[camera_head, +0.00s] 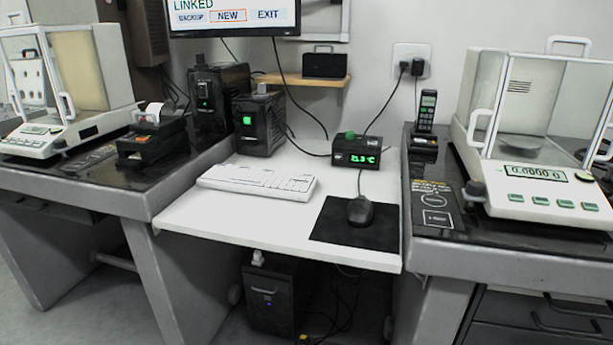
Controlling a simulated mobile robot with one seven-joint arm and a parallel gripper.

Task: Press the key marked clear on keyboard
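The white keyboard (258,181) lies on the white middle desk (205,210), left of the mouse. Its key markings are too small to read, so I cannot tell which key is marked clear. A monitor (234,16) above shows "LINKED" with "BACKUP", "NEW" and "EXIT"; "NEW" has an orange frame. My gripper is not in view.
A dark mouse (360,210) sits on a black mat (335,229). Balances stand on the left (62,90) and right (540,190) tables. A printer (150,140) is left of the desk. The desk front is clear.

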